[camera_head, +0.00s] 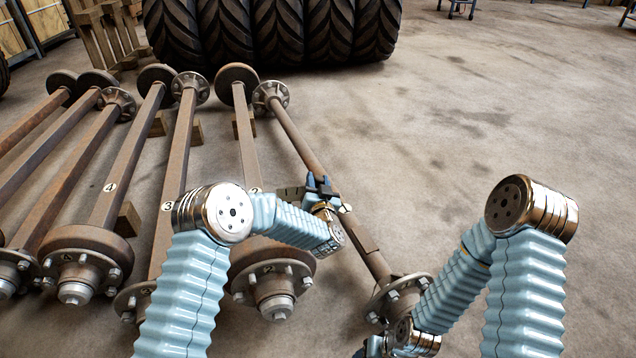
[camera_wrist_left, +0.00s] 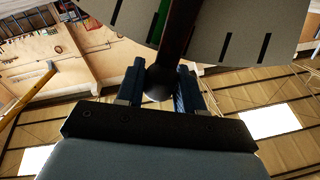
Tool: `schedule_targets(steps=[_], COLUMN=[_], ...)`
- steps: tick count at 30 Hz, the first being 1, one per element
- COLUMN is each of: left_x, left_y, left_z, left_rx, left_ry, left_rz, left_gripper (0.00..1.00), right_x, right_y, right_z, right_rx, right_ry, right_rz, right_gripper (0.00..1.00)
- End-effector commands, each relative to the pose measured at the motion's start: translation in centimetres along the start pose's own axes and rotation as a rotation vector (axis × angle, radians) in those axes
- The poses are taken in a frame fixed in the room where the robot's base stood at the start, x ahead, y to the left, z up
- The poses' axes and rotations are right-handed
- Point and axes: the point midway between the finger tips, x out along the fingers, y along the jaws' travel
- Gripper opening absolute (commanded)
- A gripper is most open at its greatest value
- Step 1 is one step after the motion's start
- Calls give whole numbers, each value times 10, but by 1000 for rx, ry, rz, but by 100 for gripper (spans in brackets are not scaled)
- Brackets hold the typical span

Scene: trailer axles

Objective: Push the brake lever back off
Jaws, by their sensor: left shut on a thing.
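The brake lever (camera_wrist_left: 178,40) is a dark rod with a round black knob (camera_wrist_left: 160,82) at its near end in the left wrist view. The two blue fingers of my left gripper (camera_wrist_left: 159,85) are shut on the knob, one on each side. A grey slotted plate (camera_wrist_left: 225,28) with a green patch lies behind the lever. In the head view my left gripper (camera_head: 322,184) is over the rightmost axle (camera_head: 300,142); the lever cannot be made out clearly there. My right gripper (camera_head: 374,346) is low at the bottom edge, beside that axle's near hub (camera_head: 396,298), its fingers partly hidden.
Several rusty axles lie side by side to the left, among them one marked 3 (camera_head: 175,170) and one marked 4 (camera_head: 122,165). Large tyres (camera_head: 275,30) stand at the back, near a wooden pallet (camera_head: 100,35). The concrete floor (camera_head: 480,110) on the right is clear.

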Motion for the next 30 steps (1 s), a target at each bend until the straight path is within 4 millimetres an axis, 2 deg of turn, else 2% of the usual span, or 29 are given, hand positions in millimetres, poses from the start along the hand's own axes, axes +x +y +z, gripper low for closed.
schedule_targets(steps=[2, 9, 12, 18, 26, 27, 30], left_x=[-1, -10, -13, -16, -16, -16, -16], left_y=[-7, -62, -78, -92, -94, -94, -94], left_z=[2, 13, 16, 15, 15, 15, 15], left_rx=[-31, -280, -360, -426, -426, -426, -425], left_ry=[5, 47, 58, 66, 64, 64, 64], left_rz=[-2, -19, -23, -23, -27, -28, -28], left_gripper=[0, 0, 0, 0, 0, 43, 57], right_x=[6, 44, 55, 61, 59, 59, 59], right_y=[2, 12, 16, 17, 17, 17, 17], right_z=[0, 3, 3, 3, 3, 3, 3], right_rx=[0, -2, -3, -2, -2, -2, -3], right_ry=[-1, -11, -11, -7, -7, -7, -7], right_rz=[-1, -8, -10, -10, -10, -10, -10], right_gripper=[56, 56, 56, 56, 56, 56, 56])
